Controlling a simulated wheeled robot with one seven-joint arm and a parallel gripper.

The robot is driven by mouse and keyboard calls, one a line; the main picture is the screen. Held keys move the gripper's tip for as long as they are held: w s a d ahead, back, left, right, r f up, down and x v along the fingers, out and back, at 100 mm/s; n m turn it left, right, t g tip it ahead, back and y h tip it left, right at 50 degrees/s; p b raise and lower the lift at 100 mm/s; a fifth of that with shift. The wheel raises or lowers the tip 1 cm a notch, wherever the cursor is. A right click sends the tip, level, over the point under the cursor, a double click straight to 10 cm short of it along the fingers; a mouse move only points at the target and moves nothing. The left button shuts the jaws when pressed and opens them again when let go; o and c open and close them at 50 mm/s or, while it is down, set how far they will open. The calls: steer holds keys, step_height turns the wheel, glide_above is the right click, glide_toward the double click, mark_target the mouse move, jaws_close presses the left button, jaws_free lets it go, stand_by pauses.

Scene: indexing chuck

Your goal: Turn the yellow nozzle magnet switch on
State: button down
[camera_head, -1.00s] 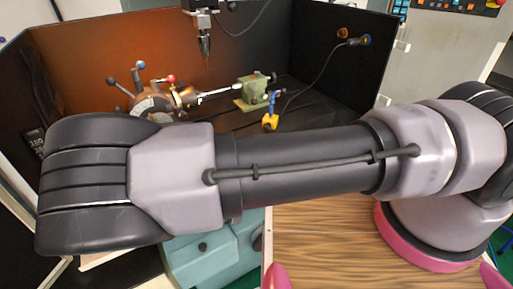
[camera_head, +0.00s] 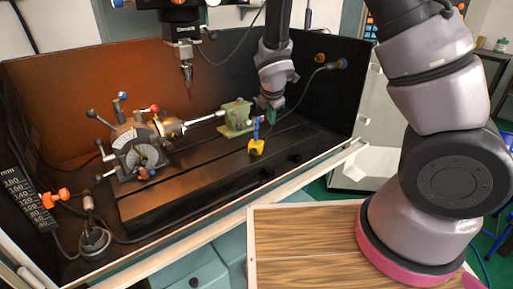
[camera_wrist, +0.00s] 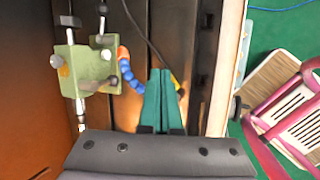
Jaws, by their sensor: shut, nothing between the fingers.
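The yellow magnet base (camera_head: 257,147) stands on the dark machine bed, with a blue segmented nozzle (camera_head: 256,129) rising from it. My gripper (camera_head: 271,116) points down just above and to the right of the nozzle in the head view. In the wrist view my gripper (camera_wrist: 160,74) has its green fingers together with nothing between them. The blue nozzle (camera_wrist: 127,72) with its orange tip lies just left of the fingers there. Only a small edge of the yellow base (camera_wrist: 178,84) shows beside the fingertips; the rest is hidden. The switch itself cannot be made out.
A green tailstock (camera_head: 236,117) stands close left of the nozzle. The indexing chuck (camera_head: 140,145) with several knobbed levers is further left. A spindle tool (camera_head: 187,75) hangs above. The enclosure's dark right wall (camera_head: 335,95) rises behind my gripper.

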steer(key=r+n+g+y, duration=0.1)
steer(key=r+n+y, duration=0.1)
steer(key=n+y, duration=0.15)
steer(key=n+g+y, duration=0.2)
steer(key=n+g, duration=0.1)
steer(key=n, duration=0.3)
glide_toward(257, 155)
steer(key=shift+h, duration=0.25)
steer(key=x, duration=0.7)
steer(key=shift+w+a+r, duration=0.25)
steer(key=shift+w+a, duration=0.15)
steer(key=shift+f, duration=0.1)
steer(key=shift+d+f+y, duration=0.1)
steer(key=shift+f+y, duration=0.35)
steer(key=shift+y, duration=0.35)
steer(key=shift+d+f+t+y, duration=0.15)
steer(key=shift+t+y, duration=0.05)
steer(key=shift+y, duration=0.35)
steer(key=shift+d+f+t+y, duration=0.1)
steer(key=shift+f+t+y, duration=0.1)
steer(key=shift+y, duration=0.35)
steer(key=y, duration=0.1)
steer(key=t+y, duration=0.1)
steer(key=y, duration=0.1)
steer(key=shift+s+f+y, duration=0.1)
steer(key=shift+f+y, duration=0.2)
steer(key=shift+f, duration=0.1)
steer(key=shift+f+t+y, duration=0.3)
steer(key=shift+t+y, duration=0.1)
steer(key=shift+y, duration=1.1)
